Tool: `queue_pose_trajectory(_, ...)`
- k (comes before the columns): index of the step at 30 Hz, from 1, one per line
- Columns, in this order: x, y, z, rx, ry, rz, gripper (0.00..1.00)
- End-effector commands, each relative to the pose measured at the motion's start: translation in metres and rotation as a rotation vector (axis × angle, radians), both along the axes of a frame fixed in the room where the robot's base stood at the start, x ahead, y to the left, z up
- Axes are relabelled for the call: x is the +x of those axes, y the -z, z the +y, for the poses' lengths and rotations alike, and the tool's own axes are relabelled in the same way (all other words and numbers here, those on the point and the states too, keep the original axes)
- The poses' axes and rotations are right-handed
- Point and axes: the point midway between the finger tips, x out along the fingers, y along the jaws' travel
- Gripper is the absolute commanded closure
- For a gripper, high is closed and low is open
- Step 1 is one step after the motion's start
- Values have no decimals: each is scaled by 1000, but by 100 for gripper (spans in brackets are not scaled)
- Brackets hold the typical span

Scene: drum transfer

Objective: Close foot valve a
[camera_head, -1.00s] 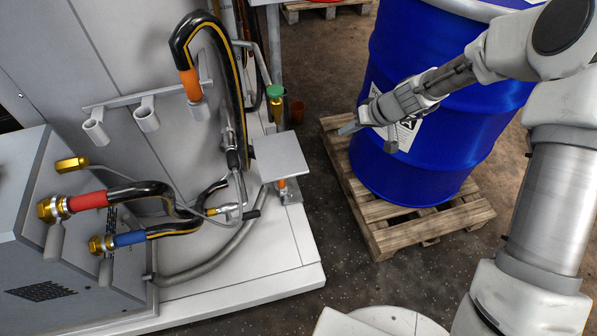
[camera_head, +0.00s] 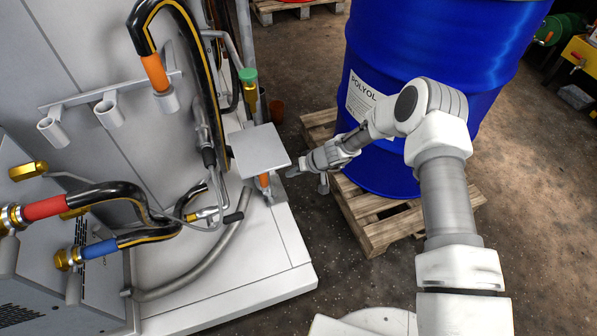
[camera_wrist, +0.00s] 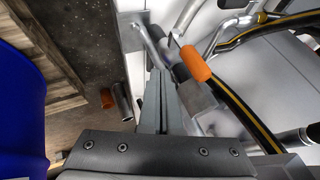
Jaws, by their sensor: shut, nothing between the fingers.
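An orange handle (camera_head: 264,180) shows under a square grey plate (camera_head: 258,150) at the edge of the skid. I take it to be foot valve a, but no label is readable. In the wrist view the orange handle (camera_wrist: 196,64) stands just right of and beyond my fingertips, with grey metal parts beside it. My gripper (camera_head: 292,172) is shut and empty, close to the right of the plate and handle. In the wrist view my gripper (camera_wrist: 165,75) shows its fingers together, apparently apart from the handle. The plate hides part of the valve in the head view.
A blue drum (camera_head: 440,60) stands on a wooden pallet (camera_head: 375,240) to the right of my gripper. Black-and-yellow hoses (camera_head: 205,90) and a bent pipe (camera_head: 215,265) lie on the left. A green-capped brass part (camera_head: 250,90) stands behind the plate. Floor is free in front.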

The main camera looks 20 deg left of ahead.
Motion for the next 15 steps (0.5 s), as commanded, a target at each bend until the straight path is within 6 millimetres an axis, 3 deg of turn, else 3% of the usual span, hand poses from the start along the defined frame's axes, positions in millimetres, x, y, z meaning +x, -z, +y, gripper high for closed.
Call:
queue_pose_trajectory(1, 0, 13, 8, -1, -5, -1, 100)
queue_pose_trajectory(5, 2, 34, 23, -1, -5, -1, 100)
queue_pose_trajectory(9, -8, 28, 42, 0, -2, -1, 100)
queue_pose_trajectory(15, -15, 27, 54, 1, 0, -1, 100)
